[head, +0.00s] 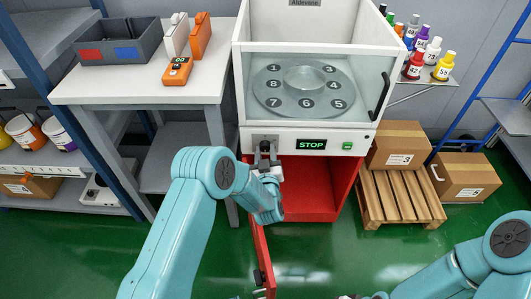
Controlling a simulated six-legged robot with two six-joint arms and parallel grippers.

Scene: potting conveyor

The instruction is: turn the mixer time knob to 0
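The mixer (385,139) is a white cabinet with a clear front window, on a red base. Its front panel has a grey plate (257,137) at the left, a display (311,145) reading STOP and a green button (347,146). My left gripper (265,147) is at the grey plate, its dark fingers pointing at the panel. The time knob cannot be made out; the fingers cover that spot. I cannot tell whether they are shut on it. My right arm comes in at the lower right; its gripper end is almost wholly cut off by the bottom edge.
A numbered turntable (268,99) is behind the window. A red door (260,250) stands open below my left gripper. A table (130,88) at left holds a grey bin (118,51) and orange devices. Boxes (400,135), a pallet (385,200) and bottles (415,65) are at right.

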